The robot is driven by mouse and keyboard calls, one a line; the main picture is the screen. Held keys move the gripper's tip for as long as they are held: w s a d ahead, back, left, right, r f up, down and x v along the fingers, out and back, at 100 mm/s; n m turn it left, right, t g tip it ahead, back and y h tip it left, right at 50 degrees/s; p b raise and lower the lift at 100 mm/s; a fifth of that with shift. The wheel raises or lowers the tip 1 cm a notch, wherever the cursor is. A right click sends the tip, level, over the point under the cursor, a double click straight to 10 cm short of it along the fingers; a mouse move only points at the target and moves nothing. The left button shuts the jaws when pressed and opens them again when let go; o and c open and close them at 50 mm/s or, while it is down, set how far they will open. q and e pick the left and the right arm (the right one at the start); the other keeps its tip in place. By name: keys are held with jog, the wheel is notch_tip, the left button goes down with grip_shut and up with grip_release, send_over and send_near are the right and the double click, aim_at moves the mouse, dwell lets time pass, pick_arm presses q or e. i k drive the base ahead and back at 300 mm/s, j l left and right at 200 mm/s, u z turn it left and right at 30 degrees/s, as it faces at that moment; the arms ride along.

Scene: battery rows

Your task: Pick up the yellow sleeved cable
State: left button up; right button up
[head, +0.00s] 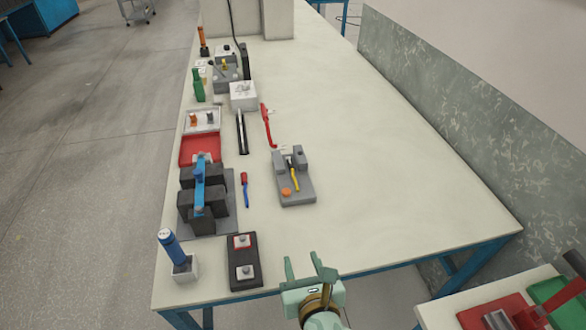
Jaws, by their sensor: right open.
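A short yellow sleeved piece, which looks like the yellow sleeved cable (294,179), rests tilted on a grey block holder (298,197) near the middle of the table. Its upper end is dark and lies between the holder's grey posts. My right gripper (304,261) is open and empty at the table's near edge, below the holder in the picture and well apart from the cable. Its two pale green fingers point toward the table. My left gripper is not in view.
An orange knob (286,191) sits beside the cable on the holder. Left of it are a red-and-blue tool (244,188), dark battery blocks (187,196) and a black two-terminal box (258,274). The table's right side (400,190) is clear.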

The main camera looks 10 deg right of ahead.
aim_at(291, 166)
jog(key=i+l, duration=0.15)
jog(key=i, duration=0.3)
jog(key=i+l, duration=0.2)
jog(key=i, duration=0.2)
